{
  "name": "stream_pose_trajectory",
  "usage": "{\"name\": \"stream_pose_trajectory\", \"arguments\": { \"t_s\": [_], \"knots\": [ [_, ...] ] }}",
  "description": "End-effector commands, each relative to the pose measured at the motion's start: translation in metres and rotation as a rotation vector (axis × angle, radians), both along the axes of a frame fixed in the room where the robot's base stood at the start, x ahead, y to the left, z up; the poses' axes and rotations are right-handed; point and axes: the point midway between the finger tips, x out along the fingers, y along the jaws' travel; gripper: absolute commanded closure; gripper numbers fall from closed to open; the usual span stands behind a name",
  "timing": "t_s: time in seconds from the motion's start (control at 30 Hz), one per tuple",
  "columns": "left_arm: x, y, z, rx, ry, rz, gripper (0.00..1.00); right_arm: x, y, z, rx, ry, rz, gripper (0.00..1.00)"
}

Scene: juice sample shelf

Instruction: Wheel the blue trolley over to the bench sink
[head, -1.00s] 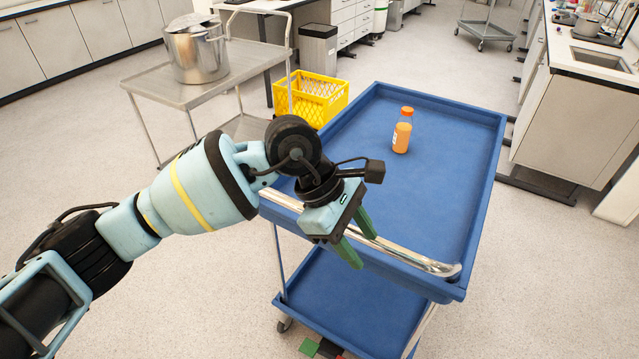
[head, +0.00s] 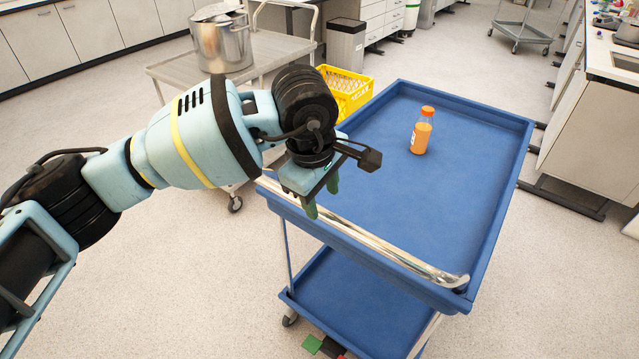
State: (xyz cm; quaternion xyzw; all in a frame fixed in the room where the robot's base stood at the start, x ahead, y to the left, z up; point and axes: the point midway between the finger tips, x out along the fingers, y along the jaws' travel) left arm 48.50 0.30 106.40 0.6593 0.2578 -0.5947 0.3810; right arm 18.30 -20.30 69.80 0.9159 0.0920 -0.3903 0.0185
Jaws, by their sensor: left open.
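The blue trolley (head: 455,200) stands in front of me, with a blue upper tray, a lower blue shelf (head: 350,300) and a chrome push handle (head: 390,248) along its near edge. An orange juice bottle (head: 421,132) stands upright on the upper tray. My left gripper (head: 322,198) is open, its green fingers pointing down at the left part of the handle. One finger shows on the near side and one farther back; I cannot tell whether they touch the bar. The bench sink (head: 626,62) is partly visible at the right edge. My right gripper is not seen.
A steel cart (head: 180,72) with a large pot (head: 222,42) stands left of the trolley. A yellow crate (head: 345,92) is behind the trolley's left corner. The bench (head: 590,130) is at the right. Floor is open between trolley and bench.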

Motion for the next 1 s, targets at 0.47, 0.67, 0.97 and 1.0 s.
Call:
{"name": "stream_pose_trajectory", "arguments": {
  "t_s": [0.47, 0.67, 0.97, 1.0],
  "knots": [
    [0.008, -0.007, -0.057, -0.002, 0.005, 0.000, 0.55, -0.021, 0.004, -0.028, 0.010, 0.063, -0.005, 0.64],
    [0.010, -0.007, -0.063, -0.001, 0.002, 0.001, 0.55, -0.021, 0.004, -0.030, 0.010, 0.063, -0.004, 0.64],
    [0.010, -0.008, -0.062, -0.002, 0.001, 0.000, 0.56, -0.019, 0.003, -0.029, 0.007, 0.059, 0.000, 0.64],
    [0.010, -0.008, -0.062, -0.002, 0.001, 0.000, 0.61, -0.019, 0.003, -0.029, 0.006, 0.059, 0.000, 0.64]
  ]
}}
